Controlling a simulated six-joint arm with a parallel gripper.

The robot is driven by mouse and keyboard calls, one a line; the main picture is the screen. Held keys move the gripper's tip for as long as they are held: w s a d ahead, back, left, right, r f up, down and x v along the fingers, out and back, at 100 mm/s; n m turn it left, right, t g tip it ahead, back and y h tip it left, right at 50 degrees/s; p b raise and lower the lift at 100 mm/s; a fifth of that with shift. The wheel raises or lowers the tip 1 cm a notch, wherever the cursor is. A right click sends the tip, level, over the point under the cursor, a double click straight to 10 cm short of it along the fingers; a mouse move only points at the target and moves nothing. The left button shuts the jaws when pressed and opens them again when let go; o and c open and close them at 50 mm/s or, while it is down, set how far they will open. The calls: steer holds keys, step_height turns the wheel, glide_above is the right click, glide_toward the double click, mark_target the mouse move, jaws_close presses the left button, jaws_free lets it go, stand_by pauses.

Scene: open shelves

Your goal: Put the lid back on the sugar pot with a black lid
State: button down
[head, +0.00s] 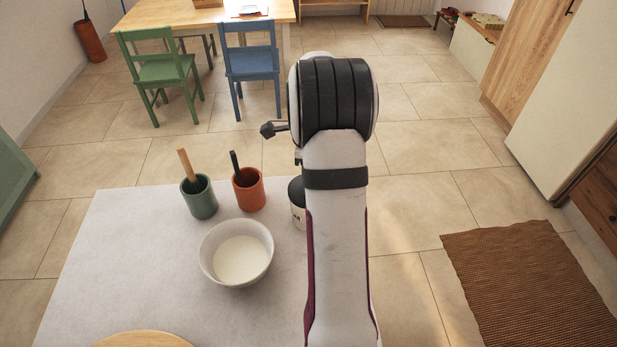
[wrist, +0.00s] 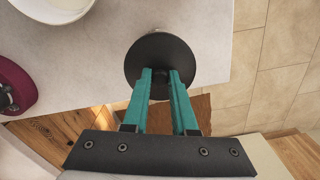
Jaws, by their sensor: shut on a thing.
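The black round lid (wrist: 160,50) is in the wrist view, with my gripper (wrist: 161,76) shut on its knob. In the head view, the white sugar pot (head: 298,216) with dark lettering stands at the right edge of the white tabletop, mostly hidden behind my arm. The black lid (head: 296,189) shows directly over its mouth. I cannot tell whether the lid rests on the rim or hangs just above it. My gripper is hidden behind my arm in the head view, and the lid hides the pot in the wrist view.
On the white tabletop (head: 130,255), a bowl (head: 214,265) with white contents stands left of the pot. An orange cup (head: 249,197) and a green cup (head: 200,205) hold utensils behind it. A round wooden board (head: 142,340) lies at the front. Beyond the right edge is floor.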

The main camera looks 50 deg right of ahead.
stand_by(0.4)
steer(key=shift+c, duration=0.7)
jaws_free()
step_height(320, 180, up, 2)
steer(key=shift+r, duration=2.5)
jaws_close()
